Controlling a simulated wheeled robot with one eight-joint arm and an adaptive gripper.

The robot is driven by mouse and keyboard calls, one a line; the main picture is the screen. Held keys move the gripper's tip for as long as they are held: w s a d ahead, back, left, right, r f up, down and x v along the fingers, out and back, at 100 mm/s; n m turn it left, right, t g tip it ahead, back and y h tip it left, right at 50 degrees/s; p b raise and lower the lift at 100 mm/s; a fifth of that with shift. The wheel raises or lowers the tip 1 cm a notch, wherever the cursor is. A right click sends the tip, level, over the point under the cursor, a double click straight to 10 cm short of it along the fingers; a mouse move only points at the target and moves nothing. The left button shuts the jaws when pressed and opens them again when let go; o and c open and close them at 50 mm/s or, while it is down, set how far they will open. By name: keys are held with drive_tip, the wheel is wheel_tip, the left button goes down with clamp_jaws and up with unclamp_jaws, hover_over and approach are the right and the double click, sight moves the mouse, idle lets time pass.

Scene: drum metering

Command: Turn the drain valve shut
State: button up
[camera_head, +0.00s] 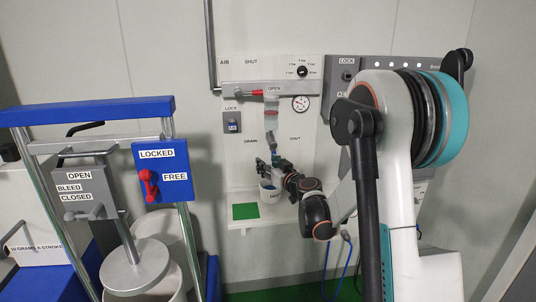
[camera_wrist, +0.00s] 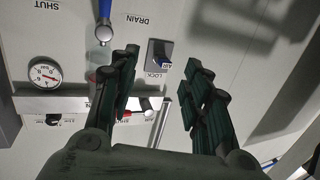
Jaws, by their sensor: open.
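The drain valve's blue lever (camera_head: 272,139) hangs below the clear bowl (camera_head: 271,118) on the back panel, between the DRAIN and SHUT labels. In the wrist view, which is roughly upside down, the blue lever (camera_wrist: 105,10) is at the top edge, partly cut off, with the clear bowl (camera_wrist: 103,33) below it in the picture. My gripper (camera_head: 267,163) is just below the lever in the head view and looks apart from it. In the wrist view my gripper (camera_wrist: 158,80) has its fingers spread with nothing between them.
A white cup (camera_head: 270,193) stands on the shelf below my gripper, beside a green pad (camera_head: 245,211). A lock block (camera_wrist: 162,52), the gauge (camera_wrist: 45,73) and the red air handle (camera_head: 257,92) are nearby on the panel. A drum pump frame (camera_head: 90,109) stands left.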

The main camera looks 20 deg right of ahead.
drive_tip(key=w+d+f+t+h, duration=0.1)
drive_tip(key=w+d+f+h, duration=0.1)
drive_tip(key=d+f, duration=0.5)
drive_tip(key=shift+m, duration=0.5)
drive_tip(key=w+d, duration=0.1)
drive_tip(key=w, duration=0.3)
drive_tip(key=w+d+r+b, duration=0.1)
drive_tip(key=w, duration=0.4)
drive_tip(key=w+b, duration=0.1)
drive_tip(key=w, duration=0.4)
drive_tip(key=shift+d+r, duration=0.3)
drive_tip(key=shift+d, duration=0.1)
clamp_jaws()
